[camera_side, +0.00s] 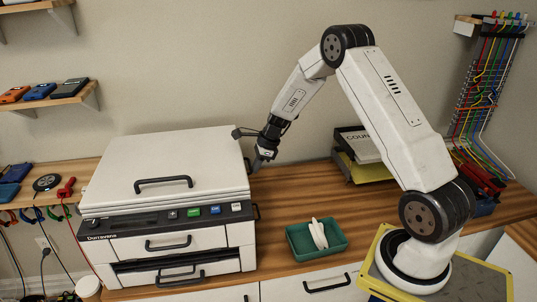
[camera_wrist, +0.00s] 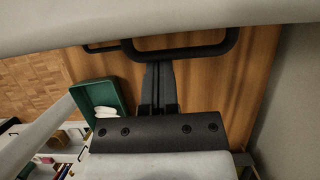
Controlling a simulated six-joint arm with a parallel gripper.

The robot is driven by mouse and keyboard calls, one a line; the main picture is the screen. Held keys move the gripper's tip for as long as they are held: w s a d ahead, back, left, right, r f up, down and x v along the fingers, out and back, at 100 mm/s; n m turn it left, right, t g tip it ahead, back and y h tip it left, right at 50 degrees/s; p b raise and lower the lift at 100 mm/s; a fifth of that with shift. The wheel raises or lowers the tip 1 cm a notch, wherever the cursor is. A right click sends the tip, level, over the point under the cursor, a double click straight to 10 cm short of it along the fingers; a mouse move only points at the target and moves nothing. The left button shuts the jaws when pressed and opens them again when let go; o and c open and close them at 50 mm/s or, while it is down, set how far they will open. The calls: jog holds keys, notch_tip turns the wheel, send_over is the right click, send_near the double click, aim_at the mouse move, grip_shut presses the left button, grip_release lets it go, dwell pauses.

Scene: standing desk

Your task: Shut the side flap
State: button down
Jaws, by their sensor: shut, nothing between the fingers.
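The white printer-like machine (camera_side: 165,180) stands on the wooden desk at the left, its top lid down. Its right side, where a side flap could be, is mostly turned away in the side view; a dark handle (camera_side: 256,212) juts out there. My gripper (camera_side: 258,167) is shut and empty, beside the machine's upper right edge. In the wrist view, the shut fingers (camera_wrist: 158,68) point at a black bar handle (camera_wrist: 185,52) below a pale panel edge (camera_wrist: 180,18). Whether the fingers touch the handle, and how far the flap stands open, I cannot tell.
A green tray (camera_side: 291,243) with white items (camera_side: 318,234) sits right of the machine; it also shows in the wrist view (camera_wrist: 117,93). A stack of papers and trays (camera_side: 360,150) lies at the back. Desk between machine and tray is clear.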

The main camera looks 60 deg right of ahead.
jog(key=shift+w+a+r, duration=0.45)
jog(key=shift+w+r, duration=0.05)
jog(key=shift+w, duration=0.1)
jog(key=shift+s+d, duration=0.1)
jog(key=shift+d, duration=0.05)
jog(key=s+d+f, duration=0.1)
jog(key=s+d, duration=0.2)
jog(key=w+a+r, duration=0.2)
jog(key=a+r, duration=0.1)
jog(key=r, duration=0.5)
jog(key=shift+w, duration=0.35)
jog(key=shift+w+r, duration=0.1)
